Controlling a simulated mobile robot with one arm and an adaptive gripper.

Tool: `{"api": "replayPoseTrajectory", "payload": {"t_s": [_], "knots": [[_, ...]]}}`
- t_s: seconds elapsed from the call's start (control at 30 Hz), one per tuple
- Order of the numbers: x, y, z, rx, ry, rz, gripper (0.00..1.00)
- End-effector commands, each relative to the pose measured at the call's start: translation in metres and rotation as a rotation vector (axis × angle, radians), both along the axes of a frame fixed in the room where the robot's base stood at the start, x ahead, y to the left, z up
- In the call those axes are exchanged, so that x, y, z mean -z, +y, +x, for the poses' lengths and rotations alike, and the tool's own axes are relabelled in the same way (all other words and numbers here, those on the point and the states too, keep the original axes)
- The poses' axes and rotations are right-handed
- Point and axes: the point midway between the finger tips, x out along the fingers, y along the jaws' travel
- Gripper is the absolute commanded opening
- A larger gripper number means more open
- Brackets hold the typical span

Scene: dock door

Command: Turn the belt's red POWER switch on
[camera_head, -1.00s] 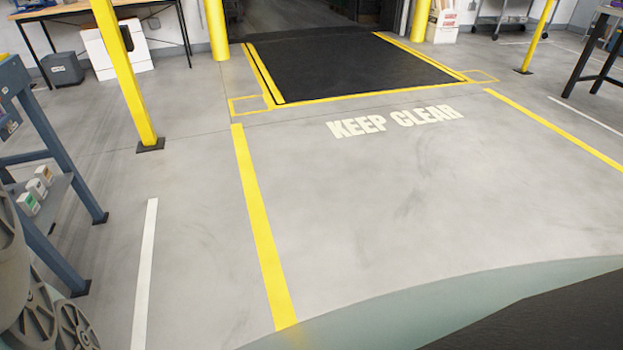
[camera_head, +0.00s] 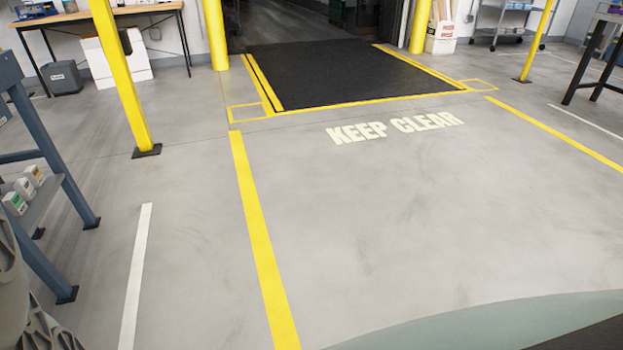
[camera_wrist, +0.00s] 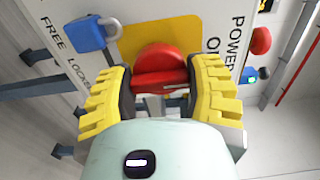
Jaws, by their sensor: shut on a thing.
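The red POWER switch (camera_wrist: 160,62) is a rounded red knob on a yellow plate (camera_wrist: 140,38), on a pale panel (camera_wrist: 65,15) in the wrist view. My gripper (camera_wrist: 163,80) has yellow ribbed fingers with dark pads, one on each side of the red knob, and is shut on it. The word POWER (camera_wrist: 236,35) is printed to the right of the yellow plate; lettering below it is partly hidden by the right finger. The head view shows neither the switch nor the gripper.
A blue padlock (camera_wrist: 88,33) hangs left of the switch, close to the left finger. A red button (camera_wrist: 261,40) sits to the right. In the head view, a yellow post (camera_head: 120,75) and a blue-grey rack (camera_head: 45,170) stand left; the KEEP CLEAR floor (camera_head: 420,220) is empty.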

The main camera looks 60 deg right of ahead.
Motion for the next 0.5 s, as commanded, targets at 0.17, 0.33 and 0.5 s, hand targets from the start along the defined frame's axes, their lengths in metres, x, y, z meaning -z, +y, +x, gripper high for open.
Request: {"api": "replayPoseTrajectory", "payload": {"t_s": [0.17,0.33,0.5], "knots": [[-0.0007,-0.0001,0.0003,0.001,-0.015,-0.009,0.18],[-0.001,0.0,0.0002,0.0,-0.016,-0.011,0.18],[-0.0009,0.0,0.0001,0.0,-0.016,-0.011,0.57]]}}
